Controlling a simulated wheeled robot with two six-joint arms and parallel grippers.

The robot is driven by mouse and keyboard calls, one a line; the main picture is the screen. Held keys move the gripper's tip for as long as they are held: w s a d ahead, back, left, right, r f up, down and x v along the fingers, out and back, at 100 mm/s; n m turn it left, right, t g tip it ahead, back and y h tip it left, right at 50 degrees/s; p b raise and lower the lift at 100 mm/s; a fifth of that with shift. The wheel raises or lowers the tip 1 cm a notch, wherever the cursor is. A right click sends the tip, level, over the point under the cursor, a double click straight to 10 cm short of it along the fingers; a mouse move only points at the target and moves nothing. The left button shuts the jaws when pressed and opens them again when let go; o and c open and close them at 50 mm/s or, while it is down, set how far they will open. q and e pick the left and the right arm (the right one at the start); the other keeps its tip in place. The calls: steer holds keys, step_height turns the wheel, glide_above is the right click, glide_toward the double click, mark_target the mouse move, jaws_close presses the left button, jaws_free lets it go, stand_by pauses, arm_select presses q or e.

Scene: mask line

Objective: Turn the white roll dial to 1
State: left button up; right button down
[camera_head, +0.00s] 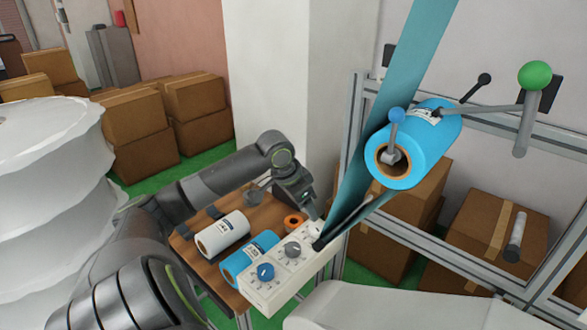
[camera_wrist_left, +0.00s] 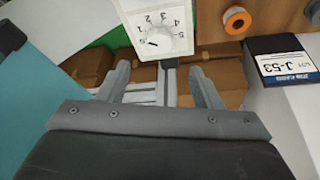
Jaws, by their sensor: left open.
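The white dial (camera_wrist_left: 160,40) sits on a pale panel with a printed number scale around it, at the top of the left wrist view. A dark mark on the dial points to the lower left; the number beside it is too small to read surely. In the head view, the dial box (camera_head: 256,296) stands on the wooden table, with a blue dial (camera_head: 265,272) and a grey dial (camera_head: 292,249). My left gripper (camera_wrist_left: 160,82) is open and empty, its fingers just short of the white dial, apart from it. My right gripper is not in view.
A large blue roll (camera_head: 430,140) with a blue web hangs on the metal frame at right. Cardboard boxes stand behind.

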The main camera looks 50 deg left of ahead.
arm_select(q)
steer(key=v, duration=0.8)
steer(key=shift+b, duration=0.45)
